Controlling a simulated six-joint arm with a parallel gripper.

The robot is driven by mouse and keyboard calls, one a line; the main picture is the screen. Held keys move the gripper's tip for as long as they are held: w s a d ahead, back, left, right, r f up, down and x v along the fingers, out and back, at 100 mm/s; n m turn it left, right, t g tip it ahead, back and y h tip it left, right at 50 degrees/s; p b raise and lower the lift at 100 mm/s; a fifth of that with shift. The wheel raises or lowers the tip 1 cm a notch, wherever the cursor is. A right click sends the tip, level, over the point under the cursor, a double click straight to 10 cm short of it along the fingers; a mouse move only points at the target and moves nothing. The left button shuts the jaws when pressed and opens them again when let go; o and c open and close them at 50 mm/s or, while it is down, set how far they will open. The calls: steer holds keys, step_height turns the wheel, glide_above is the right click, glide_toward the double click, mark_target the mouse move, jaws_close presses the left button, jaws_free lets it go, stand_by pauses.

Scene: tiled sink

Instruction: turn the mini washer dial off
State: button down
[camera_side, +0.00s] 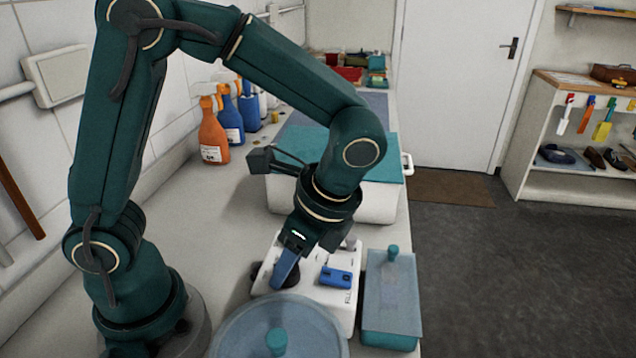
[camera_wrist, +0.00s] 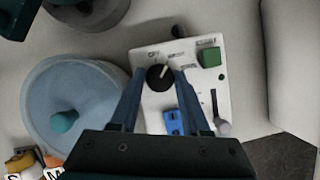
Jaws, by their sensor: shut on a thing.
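The mini washer's control panel (camera_wrist: 152,116) is a white box on the counter; it also shows in the side view (camera_side: 322,310). Its black round dial (camera_wrist: 157,79) has a white pointer that points up and a little right in the wrist view. Small lettering that looks like OFF stands just above the dial, up and left of the pointer. My gripper (camera_wrist: 160,75) reaches down over the panel with its two fingers on either side of the dial, shut on it. In the side view my gripper (camera_side: 281,284) partly hides the dial.
The panel also has a green button (camera_wrist: 209,57), a blue switch (camera_wrist: 173,122) and a slider with a grey knob (camera_wrist: 223,127). A round lidded tub (camera_side: 255,335) stands close by, with a teal-based box (camera_side: 392,325) at right. Spray bottles (camera_side: 212,135) line the wall.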

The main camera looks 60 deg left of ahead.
steer(key=n+g+h, duration=0.1)
steer(key=n, duration=0.2)
steer(key=shift+w+n, duration=0.15)
steer(key=shift+n, duration=0.25)
steer(key=shift+a+n+g+h, duration=0.1)
steer(key=shift+n+g+h, duration=0.2)
steer(key=shift+n, duration=0.7)
steer(key=shift+a+n+g+h, duration=0.1)
steer(key=shift+n+h, duration=0.3)
steer(key=shift+n, duration=0.6)
steer(key=shift+d, duration=0.1)
steer(key=shift+c, duration=1.9)
jaws_free()
steer(key=shift+r, duration=0.1)
